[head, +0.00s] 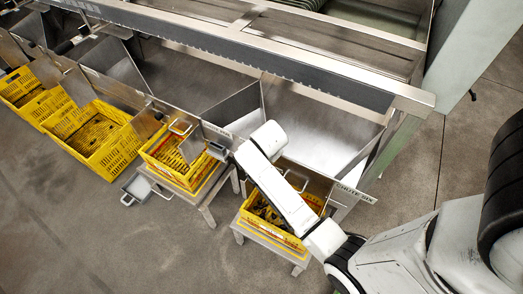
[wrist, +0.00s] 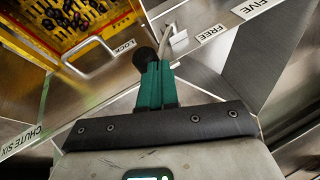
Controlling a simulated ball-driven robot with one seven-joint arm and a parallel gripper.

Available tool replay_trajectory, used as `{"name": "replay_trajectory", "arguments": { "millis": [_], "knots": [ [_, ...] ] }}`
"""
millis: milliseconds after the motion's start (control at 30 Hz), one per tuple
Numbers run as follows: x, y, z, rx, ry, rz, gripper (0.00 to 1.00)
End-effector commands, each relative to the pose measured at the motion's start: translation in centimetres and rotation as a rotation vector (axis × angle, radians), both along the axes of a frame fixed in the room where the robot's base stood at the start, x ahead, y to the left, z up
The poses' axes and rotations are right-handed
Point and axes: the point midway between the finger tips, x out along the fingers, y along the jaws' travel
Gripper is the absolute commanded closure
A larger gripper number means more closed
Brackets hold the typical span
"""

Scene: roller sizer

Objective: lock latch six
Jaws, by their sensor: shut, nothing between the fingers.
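In the wrist view the latch's black round knob (wrist: 145,58) sits between the LOCK label (wrist: 122,47) and the FREE label (wrist: 212,33), nearer LOCK. A pale metal bracket (wrist: 178,40) with a curved bar is just right of the knob. My gripper (wrist: 155,68) has its green fingers shut together and empty. Their tips are right at the knob, overlapping its lower edge; I cannot tell if they touch. The CHUTE SIX label (wrist: 20,142) is at lower left, and it also shows in the head view (head: 356,192). In the head view my arm hides the latch.
A yellow crate (head: 270,236) stands on a stand below chute six. A pale gate handle (wrist: 90,55) is left of the knob. A FIVE label (wrist: 254,8) is at upper right. More yellow crates (head: 112,163) line the left.

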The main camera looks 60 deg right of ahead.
Motion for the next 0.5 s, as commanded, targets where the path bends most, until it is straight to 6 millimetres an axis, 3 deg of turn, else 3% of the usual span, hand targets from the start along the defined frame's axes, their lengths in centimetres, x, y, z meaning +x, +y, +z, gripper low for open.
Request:
{"name": "replay_trajectory", "arguments": {
  "millis": [500],
  "knots": [
    [-4.9,-0.1,-5.2,0.019,-0.482,-0.003,1.00]
  ]
}}
